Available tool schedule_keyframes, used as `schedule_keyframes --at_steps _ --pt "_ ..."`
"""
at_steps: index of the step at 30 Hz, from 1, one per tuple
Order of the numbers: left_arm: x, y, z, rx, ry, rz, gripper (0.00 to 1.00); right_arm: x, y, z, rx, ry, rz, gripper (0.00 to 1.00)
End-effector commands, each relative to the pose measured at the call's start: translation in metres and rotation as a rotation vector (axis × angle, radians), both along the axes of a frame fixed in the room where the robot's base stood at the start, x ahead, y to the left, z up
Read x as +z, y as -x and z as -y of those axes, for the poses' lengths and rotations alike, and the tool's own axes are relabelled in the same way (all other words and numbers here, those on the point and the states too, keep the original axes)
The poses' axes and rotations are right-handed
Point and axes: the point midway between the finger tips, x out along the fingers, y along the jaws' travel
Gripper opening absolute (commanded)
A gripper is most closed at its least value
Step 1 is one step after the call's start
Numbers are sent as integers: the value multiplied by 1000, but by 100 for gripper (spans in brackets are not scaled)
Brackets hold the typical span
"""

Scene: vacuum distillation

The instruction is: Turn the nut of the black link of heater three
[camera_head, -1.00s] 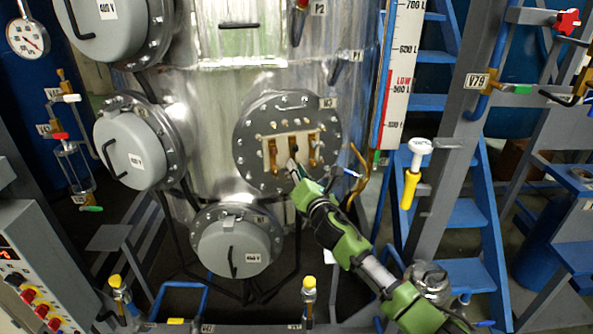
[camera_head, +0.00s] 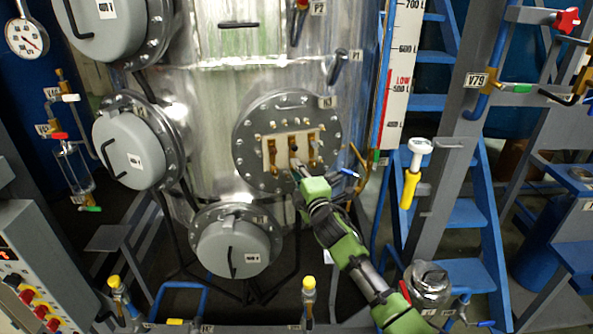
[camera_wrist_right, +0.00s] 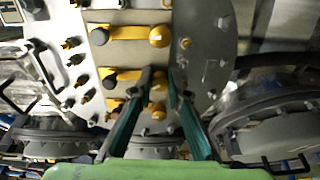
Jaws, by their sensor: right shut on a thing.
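Heater three (camera_head: 250,115) is the round grey flange on the steel vessel, with its label at its upper right. A pale terminal plate on it carries three brass-coloured links side by side. The middle link (camera_head: 293,143) has a dark knob at its upper end. My right gripper (camera_head: 297,170) is at the lower end of this link. In the right wrist view, my right gripper's fingers (camera_wrist_right: 160,82) stand on both sides of a brass nut (camera_wrist_right: 158,83), shut on it; the fingers partly hide it. My left gripper is not in view.
Another covered heater (camera_head: 135,150) is left of the flange, and one more (camera_head: 233,245) is below it. A white-and-yellow valve handle (camera_head: 411,175) and blue stairs (camera_head: 468,213) are to the right.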

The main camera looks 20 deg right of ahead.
Motion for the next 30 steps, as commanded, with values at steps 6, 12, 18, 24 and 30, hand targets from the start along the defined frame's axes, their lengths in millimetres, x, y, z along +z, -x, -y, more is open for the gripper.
schedule_keyframes --at_steps 6,12,18,24,30 --pt "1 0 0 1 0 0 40 -3 0 -1 -1 -202 -7 0" --pt "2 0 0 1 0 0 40 -3 0 -1 0 -352 -10 0" --pt "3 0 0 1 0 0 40 -3 0 -1 0 -459 -12 0" --pt "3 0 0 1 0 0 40 -4 0 -1 0 -517 -13 0" --pt "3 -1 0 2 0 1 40 -4 0 -1 -1 -538 -14 0"
